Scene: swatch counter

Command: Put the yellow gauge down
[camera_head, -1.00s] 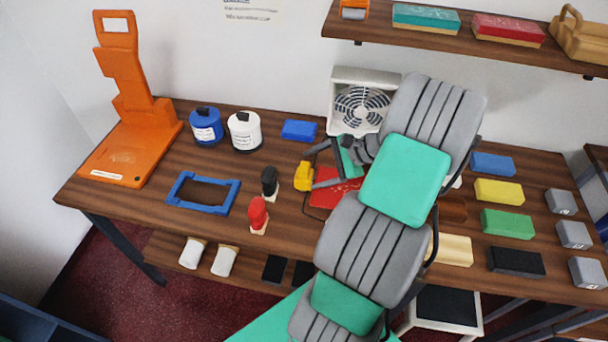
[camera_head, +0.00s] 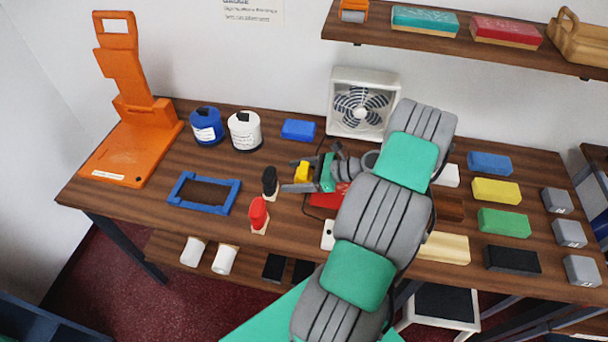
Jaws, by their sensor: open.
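The yellow gauge (camera_head: 302,172) is on the wooden counter near its middle, right of the black-handled stamp (camera_head: 269,181). My gripper (camera_head: 299,176) reaches in from the right with its jaws open, one finger on each side of the gauge. The near finger hides the lower part of the gauge. I cannot tell whether either finger touches it.
A red-handled stamp (camera_head: 258,213) and a blue frame (camera_head: 203,193) are to the left. A blue block (camera_head: 298,130) and a fan (camera_head: 362,103) stand behind. A red piece (camera_head: 326,199) lies partly under my arm. Coloured blocks fill the right side.

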